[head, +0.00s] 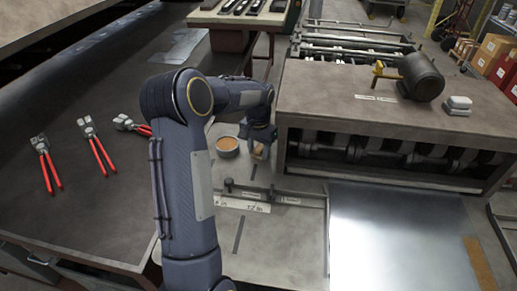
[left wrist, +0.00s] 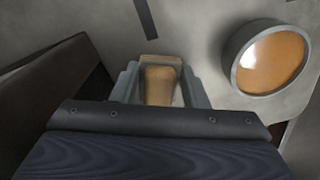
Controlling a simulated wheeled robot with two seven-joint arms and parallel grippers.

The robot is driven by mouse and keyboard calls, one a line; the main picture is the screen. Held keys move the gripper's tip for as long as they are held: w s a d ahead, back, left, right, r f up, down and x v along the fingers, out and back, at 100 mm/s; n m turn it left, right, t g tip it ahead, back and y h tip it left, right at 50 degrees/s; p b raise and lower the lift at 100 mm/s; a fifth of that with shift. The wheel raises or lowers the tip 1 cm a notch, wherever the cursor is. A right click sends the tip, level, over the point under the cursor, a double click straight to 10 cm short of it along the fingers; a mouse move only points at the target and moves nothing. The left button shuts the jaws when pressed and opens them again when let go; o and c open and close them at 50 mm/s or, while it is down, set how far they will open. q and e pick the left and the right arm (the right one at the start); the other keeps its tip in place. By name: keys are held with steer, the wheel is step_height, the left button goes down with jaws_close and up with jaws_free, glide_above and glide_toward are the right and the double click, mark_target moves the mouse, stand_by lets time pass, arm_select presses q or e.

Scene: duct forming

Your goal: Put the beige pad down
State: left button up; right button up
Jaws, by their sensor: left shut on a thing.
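The beige pad (left wrist: 160,84) is between the fingers of my left gripper (left wrist: 158,88) in the left wrist view. In the head view the left gripper (head: 259,143) hangs over the grey table beside the machine, with the pad (head: 258,151) showing small at its fingertips. The gripper is shut on the pad. Whether the pad touches the table surface I cannot tell. A round tin with orange-brown contents (head: 228,147) stands just left of the gripper; it also shows at the right in the left wrist view (left wrist: 270,60). My right gripper is in neither view.
The forming machine (head: 390,100) stands close to the right of the gripper. A metal sheet (head: 395,235) lies in front of it. A ruled bar (head: 245,205) crosses the table nearer me. Several red-handled pliers (head: 97,145) lie on the dark left bench.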

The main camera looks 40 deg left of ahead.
mark_target(258, 148)
arm_select(q)
steer(key=shift+f, duration=0.15)
steer(key=o, duration=1)
steer(key=shift+o, duration=0.2)
step_height(258, 148, up, 8)
steer(key=shift+f, duration=0.1)
